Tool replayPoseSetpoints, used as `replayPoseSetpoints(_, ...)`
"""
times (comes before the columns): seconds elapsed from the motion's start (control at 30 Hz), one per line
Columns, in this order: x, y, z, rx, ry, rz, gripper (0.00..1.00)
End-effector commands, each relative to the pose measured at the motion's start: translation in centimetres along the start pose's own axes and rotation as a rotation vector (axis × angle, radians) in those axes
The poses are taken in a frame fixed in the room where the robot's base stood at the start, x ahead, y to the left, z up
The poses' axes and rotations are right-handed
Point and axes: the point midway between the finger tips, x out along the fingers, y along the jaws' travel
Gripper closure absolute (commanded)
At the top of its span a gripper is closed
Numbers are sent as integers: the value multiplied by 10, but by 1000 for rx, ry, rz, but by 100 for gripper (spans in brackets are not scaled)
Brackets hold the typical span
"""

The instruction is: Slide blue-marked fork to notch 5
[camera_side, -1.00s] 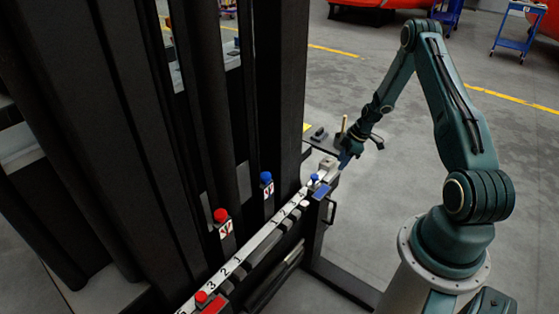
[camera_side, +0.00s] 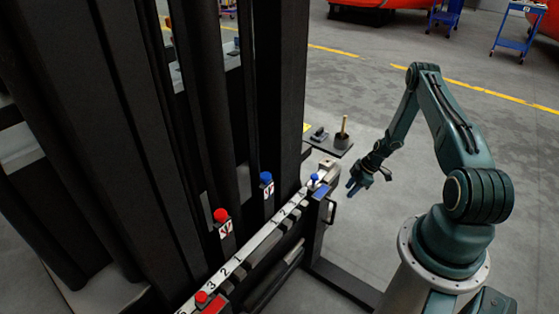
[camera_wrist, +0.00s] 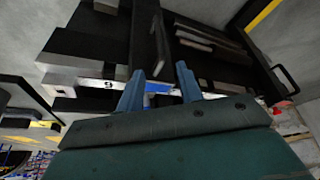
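The blue-marked fork's knob (camera_side: 315,178) and blue plate (camera_side: 321,194) sit at the far right end of the white numbered rail (camera_side: 258,236) in the side view. My gripper (camera_side: 354,187) is in the air to the right of them, apart from the knob. In the wrist view, my gripper's two fingers (camera_wrist: 160,88) stand apart with nothing held. A blue patch (camera_wrist: 157,87) shows beyond and between them, near a rail digit that looks like 6 or 9.
A red knob (camera_side: 201,297) and red plate (camera_side: 215,304) are at the rail's near end. Upright markers with a red cap (camera_side: 220,215) and a blue cap (camera_side: 266,177) stand behind the rail. Tall dark columns fill the left. A dark handle (camera_side: 332,211) juts from the rail's right end.

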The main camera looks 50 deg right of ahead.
Motion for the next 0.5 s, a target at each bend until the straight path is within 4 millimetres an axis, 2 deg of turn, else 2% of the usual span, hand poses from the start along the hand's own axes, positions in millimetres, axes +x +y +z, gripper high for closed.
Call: replayPoseSetpoints(0.5,62,-1,0,0,-1,-1,64)
